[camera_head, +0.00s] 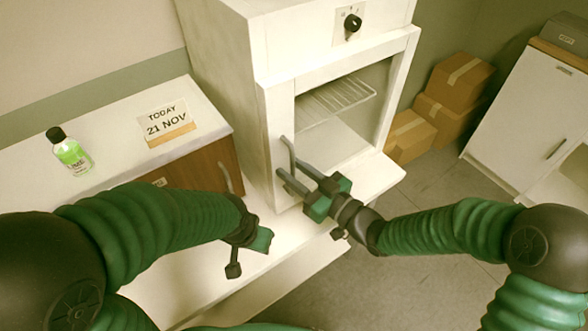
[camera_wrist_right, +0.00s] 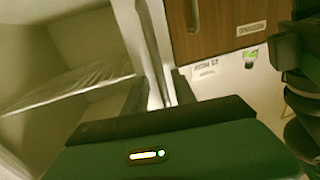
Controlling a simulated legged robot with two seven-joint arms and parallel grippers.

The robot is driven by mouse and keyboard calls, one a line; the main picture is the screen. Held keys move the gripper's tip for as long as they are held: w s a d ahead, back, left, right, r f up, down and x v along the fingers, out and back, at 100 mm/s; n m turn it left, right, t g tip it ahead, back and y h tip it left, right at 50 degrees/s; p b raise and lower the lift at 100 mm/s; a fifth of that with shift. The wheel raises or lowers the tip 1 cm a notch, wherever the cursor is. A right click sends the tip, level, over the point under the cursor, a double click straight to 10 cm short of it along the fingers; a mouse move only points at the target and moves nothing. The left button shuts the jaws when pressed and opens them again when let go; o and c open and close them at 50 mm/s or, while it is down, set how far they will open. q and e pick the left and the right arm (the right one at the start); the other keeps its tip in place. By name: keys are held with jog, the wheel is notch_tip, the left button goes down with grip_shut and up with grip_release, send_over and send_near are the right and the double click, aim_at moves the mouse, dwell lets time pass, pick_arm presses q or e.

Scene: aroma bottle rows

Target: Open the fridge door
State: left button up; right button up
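The white fridge (camera_head: 235,95) stands at the centre of the head view. Its inside and wire shelf (camera_head: 335,97) are visible through the front; I cannot tell whether through a clear door panel or an open gap. A grey bar handle (camera_head: 287,150) is on the left side of the front. My right gripper (camera_head: 288,168) is at this handle, its two fingers apart. In the right wrist view the handle (camera_wrist_right: 168,85) runs between the fingertips; firm contact is not clear.
A green bottle (camera_head: 72,154) and a date sign (camera_head: 168,122) stand on the white counter (camera_head: 105,133) at left, above a wooden front (camera_head: 200,175). Cardboard boxes (camera_head: 455,85) and a white cabinet (camera_head: 525,115) are at right. Open floor (camera_head: 430,180) lies between.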

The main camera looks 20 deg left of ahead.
jog(key=shift+s+r, duration=0.1)
jog(key=shift+s, duration=0.05)
jog(key=shift+a, duration=0.1)
grip_shut()
dwell(1.2)
